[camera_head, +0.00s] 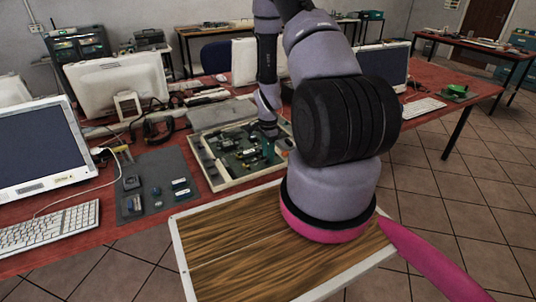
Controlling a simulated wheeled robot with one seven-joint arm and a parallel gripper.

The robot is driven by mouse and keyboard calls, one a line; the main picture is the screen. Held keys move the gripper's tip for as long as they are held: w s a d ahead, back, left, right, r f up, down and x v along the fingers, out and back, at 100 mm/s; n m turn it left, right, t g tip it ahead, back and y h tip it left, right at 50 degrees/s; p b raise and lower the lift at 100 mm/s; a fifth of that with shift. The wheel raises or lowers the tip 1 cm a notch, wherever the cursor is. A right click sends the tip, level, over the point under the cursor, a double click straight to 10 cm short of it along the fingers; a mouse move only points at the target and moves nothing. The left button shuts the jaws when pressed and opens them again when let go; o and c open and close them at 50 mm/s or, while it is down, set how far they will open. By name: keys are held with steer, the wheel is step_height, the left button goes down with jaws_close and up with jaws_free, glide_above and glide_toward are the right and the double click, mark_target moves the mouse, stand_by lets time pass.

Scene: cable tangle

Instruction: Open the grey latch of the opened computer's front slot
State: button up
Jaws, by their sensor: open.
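The opened computer (205,172) lies flat on the red table in the middle of the view. It is a shallow light-coloured case with a green board and small parts inside. My arm reaches over it from the front right, and its wrist comes down at the case's right half. My gripper (268,133) is small and dark here, low over or inside that half; I cannot tell whether it touches anything. It is open, with nothing visible held in it. The grey latch and the front slot are too small to make out, or hidden by my arm.
A grey mat (157,205) with several small parts lies left of the case. A flat grey panel (222,113) lies behind it. Monitors (38,150), a keyboard (50,228) and black cables (160,125) crowd the left side. Another keyboard (423,107) is at the right.

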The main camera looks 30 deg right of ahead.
steer(key=shift+c, duration=0.3)
jaws_close()
